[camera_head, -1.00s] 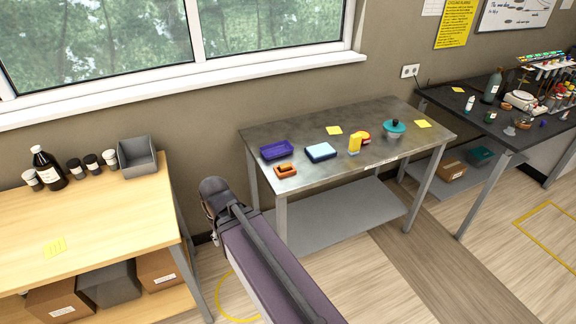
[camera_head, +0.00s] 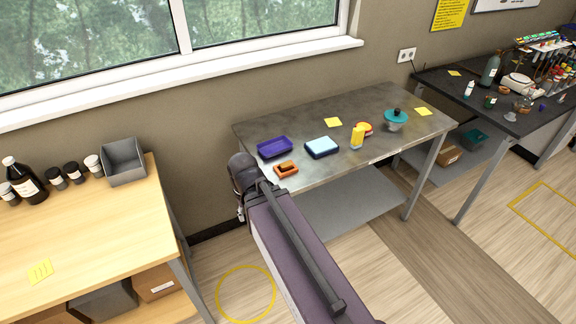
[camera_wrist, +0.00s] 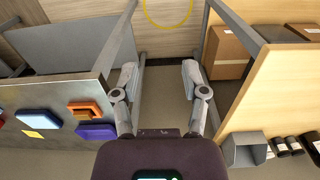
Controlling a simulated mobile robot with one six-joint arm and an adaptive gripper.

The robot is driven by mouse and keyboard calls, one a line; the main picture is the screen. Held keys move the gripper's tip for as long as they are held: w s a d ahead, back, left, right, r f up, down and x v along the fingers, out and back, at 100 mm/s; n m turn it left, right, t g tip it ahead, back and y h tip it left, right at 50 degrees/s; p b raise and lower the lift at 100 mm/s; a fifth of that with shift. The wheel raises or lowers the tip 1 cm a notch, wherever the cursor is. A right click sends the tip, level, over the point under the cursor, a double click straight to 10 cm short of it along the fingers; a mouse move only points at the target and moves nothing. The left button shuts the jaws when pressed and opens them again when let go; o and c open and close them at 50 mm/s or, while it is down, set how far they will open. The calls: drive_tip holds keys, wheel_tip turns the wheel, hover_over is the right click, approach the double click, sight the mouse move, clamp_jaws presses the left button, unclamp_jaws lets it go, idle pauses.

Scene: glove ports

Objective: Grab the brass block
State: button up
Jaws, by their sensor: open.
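I cannot surely pick out a brass block. A small orange-brown piece (camera_head: 286,169) with a darker middle lies at the front left of the steel table. It also shows in the wrist view (camera_wrist: 84,109), but whether it is or holds the block is too small to tell. My gripper (camera_wrist: 160,75) is open and empty, its fingers apart over the floor gap between the two tables. In the head view my arm's end is left of the steel table's front left corner, and the fingers are mostly hidden.
The steel table (camera_head: 293,111) also bears a purple tray (camera_head: 275,147), a light blue box (camera_head: 321,147), a yellow item (camera_head: 357,137) and a teal-lidded bowl (camera_head: 396,119). A wooden table (camera_head: 100,235) with bottles and a grey bin (camera_head: 123,163) stands at left.

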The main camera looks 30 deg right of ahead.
drive_tip(key=shift+d, duration=0.25)
drive_tip(key=o, duration=0.4)
drive_tip(key=shift+c, duration=0.2)
drive_tip(key=n+h+b, duration=1.2)
drive_tip(key=n+b, duration=0.3)
drive_tip(key=n, duration=0.3)
approach(284, 165)
drive_tip(key=shift+v, duration=1.45)
drive_tip(key=shift+s+f, duration=0.15)
drive_tip(key=shift+f, duration=0.05)
drive_tip(key=b+x, duration=0.4)
drive_tip(key=x, duration=0.3)
drive_tip(key=shift+d+f, duration=0.15)
drive_tip(key=shift+d, duration=0.05)
drive_tip(key=shift+d+f, duration=0.1)
drive_tip(key=shift+d, duration=0.4)
